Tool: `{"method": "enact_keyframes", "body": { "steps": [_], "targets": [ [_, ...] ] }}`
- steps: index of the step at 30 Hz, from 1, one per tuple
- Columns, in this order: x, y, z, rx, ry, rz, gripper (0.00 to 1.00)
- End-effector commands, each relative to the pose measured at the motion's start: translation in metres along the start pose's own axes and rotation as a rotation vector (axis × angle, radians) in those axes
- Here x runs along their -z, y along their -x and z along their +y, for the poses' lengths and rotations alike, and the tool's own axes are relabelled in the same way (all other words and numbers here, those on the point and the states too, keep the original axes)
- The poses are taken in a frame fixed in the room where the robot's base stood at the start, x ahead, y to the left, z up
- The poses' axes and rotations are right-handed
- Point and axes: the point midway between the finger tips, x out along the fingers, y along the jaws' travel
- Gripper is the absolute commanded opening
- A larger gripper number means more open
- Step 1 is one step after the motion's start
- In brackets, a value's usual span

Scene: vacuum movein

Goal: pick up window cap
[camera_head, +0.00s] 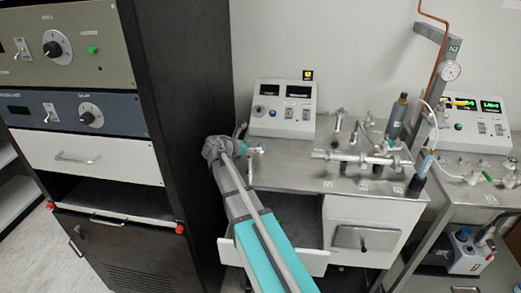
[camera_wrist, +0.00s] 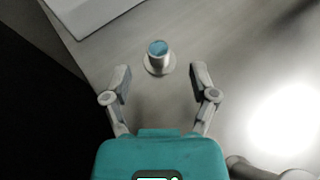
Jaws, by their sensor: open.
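A small round metal piece with a flange and a blue-tinted top, likely the window cap (camera_wrist: 158,58), stands on the grey metal bench top in the wrist view. My gripper (camera_wrist: 160,75) is open and empty, with one finger to each side and the piece just ahead, between the line of the fingertips. The fingers do not appear to touch it. In the head view my gripper (camera_head: 243,147) is over the left end of the bench, where the piece is too small to make out clearly.
A white control box (camera_head: 283,112) stands behind my gripper on the bench (camera_head: 290,180). A metal tube assembly (camera_head: 362,157) lies to the right. A tall dark cabinet (camera_head: 180,120) is close on the left. A drawer (camera_head: 305,261) below appears pulled out.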

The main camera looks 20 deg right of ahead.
Motion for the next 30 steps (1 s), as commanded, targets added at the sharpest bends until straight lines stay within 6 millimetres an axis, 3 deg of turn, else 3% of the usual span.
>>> {"method": "enact_keyframes", "body": {
  "steps": [6, 10, 28, 30],
  "targets": [
    [0.001, -0.028, 0.003, 0.002, -0.002, 0.000, 0.75],
    [0.000, -0.037, 0.003, 0.000, -0.001, 0.000, 0.75],
    [-0.001, -0.039, 0.002, 0.001, -0.001, 0.000, 0.75],
    [-0.001, -0.039, 0.002, 0.001, -0.001, 0.000, 0.64]
  ]
}}
